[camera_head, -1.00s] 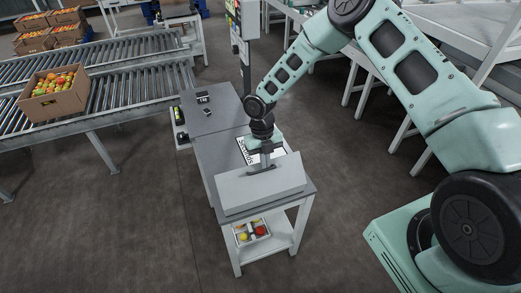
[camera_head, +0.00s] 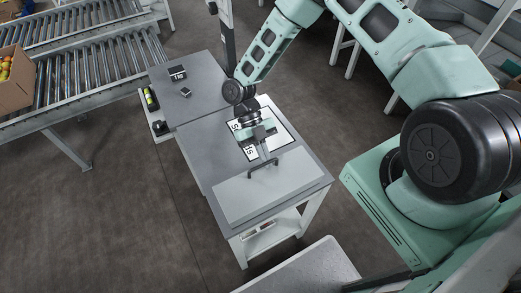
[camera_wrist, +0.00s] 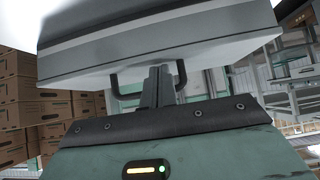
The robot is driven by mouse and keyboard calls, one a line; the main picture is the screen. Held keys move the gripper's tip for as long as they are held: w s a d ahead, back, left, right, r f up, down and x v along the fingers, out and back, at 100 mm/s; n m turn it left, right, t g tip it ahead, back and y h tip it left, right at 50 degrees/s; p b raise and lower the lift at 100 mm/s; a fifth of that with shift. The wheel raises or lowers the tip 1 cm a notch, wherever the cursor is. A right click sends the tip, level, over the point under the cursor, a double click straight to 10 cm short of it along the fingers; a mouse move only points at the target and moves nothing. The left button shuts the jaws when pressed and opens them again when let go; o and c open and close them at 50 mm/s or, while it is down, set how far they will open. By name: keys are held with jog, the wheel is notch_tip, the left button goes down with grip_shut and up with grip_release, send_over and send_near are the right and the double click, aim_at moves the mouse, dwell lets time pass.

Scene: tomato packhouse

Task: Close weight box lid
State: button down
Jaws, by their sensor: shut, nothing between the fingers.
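The weight box (camera_head: 268,186) is a light grey box on the grey table, with its broad lid face toward the head camera. I cannot tell whether the lid is fully down. A black U-shaped handle (camera_head: 263,167) sits at its far edge. My gripper (camera_head: 265,154) is just behind the handle, with its fingers shut and empty. In the wrist view the fingers (camera_wrist: 156,85) are between the two black handle posts (camera_wrist: 182,76), below the pale box body (camera_wrist: 165,45). Contact with the handle cannot be told.
A sheet with black markings (camera_head: 280,130) lies under my wrist on the table (camera_head: 205,160). Small dark blocks (camera_head: 186,92) are at the table's far end. A roller conveyor (camera_head: 90,80) stands at left. Cardboard boxes (camera_wrist: 60,100) are stacked in the wrist view.

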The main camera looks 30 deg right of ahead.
jog(key=shift+f+b, duration=0.3)
jog(key=shift+f, duration=0.3)
jog(key=shift+w+d+f, duration=0.1)
jog(key=shift+f, duration=0.1)
jog(key=s+r+b+v, duration=0.1)
jog(key=b+v, duration=0.2)
jog(key=v, duration=1.5)
jog(key=s+a+r+m+t+h, duration=0.1)
jog(key=s+a+r+m+t, duration=0.3)
jog(key=s+a+r+m, duration=0.6)
jog(key=s+d+r+m+t, duration=0.1)
jog(key=s+r+m+t, duration=0.1)
jog(key=s+m, duration=0.5)
jog(key=s+r+m+t+y, duration=0.1)
jog(key=s+r+m+t, duration=0.2)
jog(key=s+m, duration=0.5)
jog(key=m, duration=0.3)
jog(key=shift+d+r+t+y, duration=0.2)
jog(key=shift+d+t+y, duration=0.1)
jog(key=shift+d, duration=0.1)
